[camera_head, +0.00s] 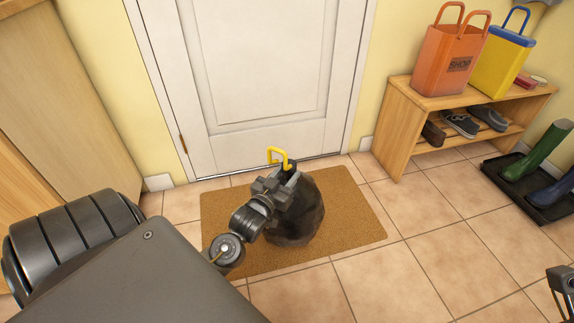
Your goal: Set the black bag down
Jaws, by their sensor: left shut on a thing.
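The black bag (305,215) is dark and rounded, with a yellow loop (278,156) at its top. It is over the brown doormat (358,218) in front of the white door. My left gripper (285,180) is shut on the top of the bag, just below the yellow loop. My arm hides part of the bag's left side. I cannot tell whether the bag's bottom touches the mat. A dark part of my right gripper (563,285) shows at the lower right edge, cut off by the frame.
A wooden shoe bench (393,120) at the right holds an orange bag (447,60) and a yellow bag (500,62), with shoes below. Green and blue boots stand on a black tray (508,188) at far right. Tiles right of the mat are clear.

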